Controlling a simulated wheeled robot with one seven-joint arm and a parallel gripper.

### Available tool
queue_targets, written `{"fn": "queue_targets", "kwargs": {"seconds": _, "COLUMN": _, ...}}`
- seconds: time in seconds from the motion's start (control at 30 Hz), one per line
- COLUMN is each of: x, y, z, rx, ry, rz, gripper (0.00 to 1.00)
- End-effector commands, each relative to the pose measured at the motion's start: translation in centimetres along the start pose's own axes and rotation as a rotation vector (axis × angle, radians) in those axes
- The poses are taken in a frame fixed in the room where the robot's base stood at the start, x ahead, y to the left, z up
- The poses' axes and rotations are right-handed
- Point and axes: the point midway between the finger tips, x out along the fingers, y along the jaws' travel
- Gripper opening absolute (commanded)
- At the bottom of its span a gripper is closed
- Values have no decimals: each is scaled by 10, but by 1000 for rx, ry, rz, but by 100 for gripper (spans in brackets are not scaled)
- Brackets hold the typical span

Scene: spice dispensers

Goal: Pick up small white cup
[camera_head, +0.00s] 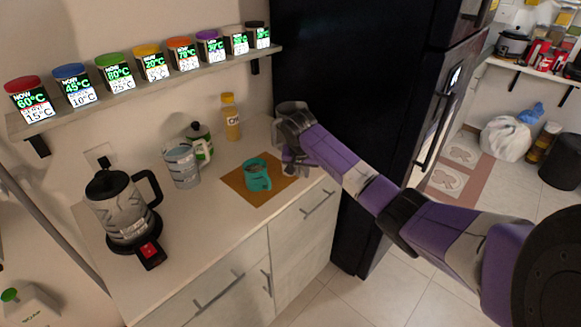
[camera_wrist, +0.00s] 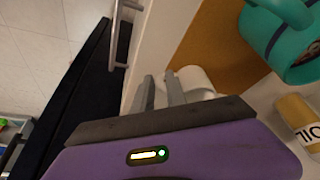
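The small white cup (camera_wrist: 198,80) shows in the wrist view, partly hidden behind my gripper's grey fingers. It is at the counter's edge side of the brown mat. My gripper (camera_wrist: 160,80) is right at the cup, with a gap between its two fingers. The right finger overlaps the cup in the picture; I cannot tell whether it touches it or reaches into it. In the head view my gripper (camera_head: 289,165) is low over the counter, right of the teal mug, and I cannot make out the white cup there.
A teal mug (camera_head: 257,174) stands on the brown mat (camera_head: 238,184). A yellow bottle (camera_head: 231,118), a grey jug (camera_head: 182,167) and a kettle (camera_head: 122,210) stand further left on the counter. A shelf of spice jars (camera_head: 150,89) hangs above. The black fridge (camera_head: 350,75) is close on the right.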

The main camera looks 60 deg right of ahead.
Motion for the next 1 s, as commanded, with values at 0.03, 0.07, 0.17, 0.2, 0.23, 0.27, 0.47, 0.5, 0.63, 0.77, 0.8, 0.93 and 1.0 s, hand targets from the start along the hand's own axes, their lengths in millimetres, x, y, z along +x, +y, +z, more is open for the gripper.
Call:
{"fn": "queue_targets", "kwargs": {"seconds": 0.03, "x": 2, "y": 0, "z": 0, "rx": 0, "ry": 0, "rz": 0, "gripper": 17}}
{"fn": "queue_targets", "kwargs": {"seconds": 0.07, "x": 3, "y": 0, "z": 0, "rx": 0, "ry": 0, "rz": 0, "gripper": 17}}
{"fn": "queue_targets", "kwargs": {"seconds": 0.17, "x": 4, "y": 0, "z": 0, "rx": 0, "ry": 0, "rz": 0, "gripper": 17}}
{"fn": "queue_targets", "kwargs": {"seconds": 0.2, "x": 4, "y": 0, "z": 0, "rx": 0, "ry": 0, "rz": 0, "gripper": 17}}
{"fn": "queue_targets", "kwargs": {"seconds": 0.23, "x": 4, "y": 0, "z": 0, "rx": 0, "ry": 1, "rz": 0, "gripper": 17}}
{"fn": "queue_targets", "kwargs": {"seconds": 0.27, "x": 4, "y": 0, "z": 0, "rx": 0, "ry": 1, "rz": 0, "gripper": 17}}
{"fn": "queue_targets", "kwargs": {"seconds": 0.47, "x": 4, "y": 0, "z": 0, "rx": 0, "ry": 1, "rz": -1, "gripper": 0}}
{"fn": "queue_targets", "kwargs": {"seconds": 0.5, "x": 4, "y": 0, "z": 0, "rx": 0, "ry": 1, "rz": -1, "gripper": 0}}
{"fn": "queue_targets", "kwargs": {"seconds": 0.63, "x": 4, "y": 0, "z": 0, "rx": 0, "ry": 1, "rz": -1, "gripper": 0}}
{"fn": "queue_targets", "kwargs": {"seconds": 0.77, "x": 4, "y": 0, "z": 0, "rx": 0, "ry": 1, "rz": -1, "gripper": 0}}
{"fn": "queue_targets", "kwargs": {"seconds": 0.8, "x": 4, "y": 0, "z": 0, "rx": 0, "ry": 1, "rz": -1, "gripper": 0}}
{"fn": "queue_targets", "kwargs": {"seconds": 0.93, "x": 4, "y": 0, "z": 0, "rx": 0, "ry": 1, "rz": -1, "gripper": 0}}
{"fn": "queue_targets", "kwargs": {"seconds": 1.0, "x": 4, "y": 0, "z": 0, "rx": 0, "ry": 1, "rz": -1, "gripper": 0}}
